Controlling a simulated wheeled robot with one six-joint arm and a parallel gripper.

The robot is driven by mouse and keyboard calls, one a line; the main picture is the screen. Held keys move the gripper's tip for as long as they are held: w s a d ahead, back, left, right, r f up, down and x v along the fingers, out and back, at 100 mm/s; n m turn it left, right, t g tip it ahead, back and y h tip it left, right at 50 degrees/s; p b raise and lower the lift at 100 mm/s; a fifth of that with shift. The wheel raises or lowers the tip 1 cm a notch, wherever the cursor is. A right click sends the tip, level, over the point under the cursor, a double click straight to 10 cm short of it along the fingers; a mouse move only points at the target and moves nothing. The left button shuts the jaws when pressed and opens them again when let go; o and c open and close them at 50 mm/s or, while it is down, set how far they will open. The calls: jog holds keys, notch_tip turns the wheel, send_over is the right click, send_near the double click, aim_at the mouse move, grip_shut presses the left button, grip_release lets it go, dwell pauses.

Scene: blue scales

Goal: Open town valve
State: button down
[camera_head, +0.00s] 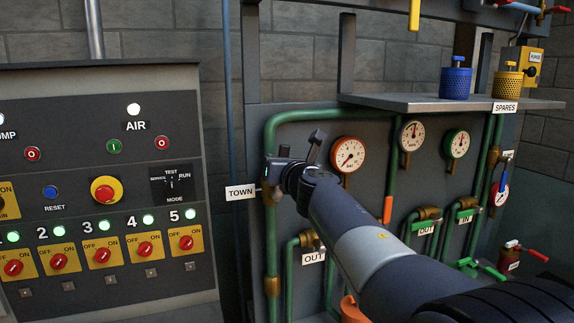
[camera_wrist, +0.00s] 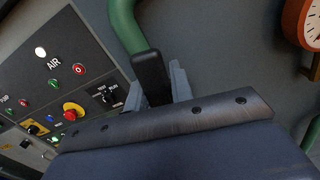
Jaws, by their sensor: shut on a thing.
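The white TOWN label (camera_head: 240,192) is on the left of the panel, beside a green vertical pipe (camera_head: 270,240). A brass-coloured valve body (camera_head: 277,193) shows on this pipe, partly hidden by my wrist. My gripper (camera_head: 292,160) is at the valve, and my arm reaches to it from the lower right. In the wrist view my gripper (camera_wrist: 158,88) has its grey fingers on either side of a black valve handle (camera_wrist: 151,72). It is shut on this handle, which lies in front of the green pipe (camera_wrist: 128,25). The handle's exact angle is hard to tell.
A control panel (camera_head: 70,190) with switches and an emergency button (camera_head: 105,190) stands to the left. A round red-rimmed gauge (camera_head: 348,155) is just right of my gripper. Other pipes and valves lie lower right.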

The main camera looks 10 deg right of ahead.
jog(key=shift+s+a+n, duration=0.1)
jog(key=shift+a+n, duration=0.55)
jog(key=shift+n, duration=0.25)
jog(key=c, duration=1.2)
grip_release()
jog(key=shift+c, duration=0.2)
jog(key=s+d, duration=0.2)
jog(key=s, duration=0.8)
jog(key=shift+s, duration=0.35)
jog(key=shift+w, duration=0.1)
jog(key=w, duration=0.3)
jog(key=w+a, duration=0.1)
jog(key=w, duration=0.3)
jog(key=w+a, duration=0.1)
jog(key=w, duration=0.2)
jog(key=shift+w, duration=0.25)
jog(key=shift+s, duration=0.1)
